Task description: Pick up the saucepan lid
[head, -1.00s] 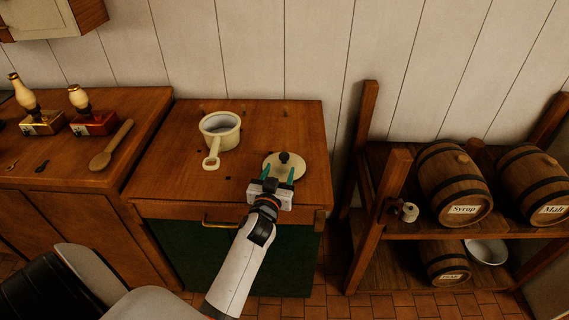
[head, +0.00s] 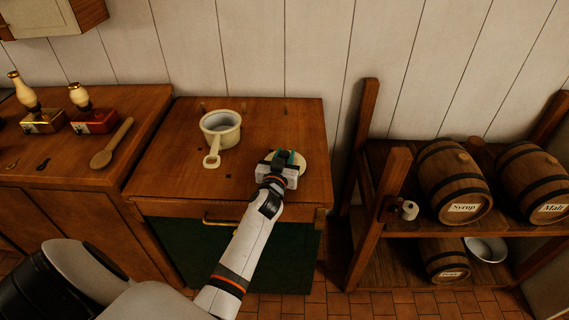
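The saucepan lid (head: 302,158) is a round cream disc lying on the wooden counter top, right of the saucepan. Its dark knob is hidden behind my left gripper (head: 287,157). The gripper is over the lid and covers most of it; only part of the rim shows at the right. The green fingertips are at the knob's place, but I cannot tell whether they are closed on it. The cream saucepan (head: 220,124) stands upright on the same counter, its handle toward the front. My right gripper is not in view.
The counter top (head: 170,165) is otherwise mostly clear. A wooden spoon (head: 112,144) and two lamp-like items on red and brass bases (head: 94,121) are on the left counter. A wooden rack (head: 395,190) with barrels (head: 455,182) stands at the right.

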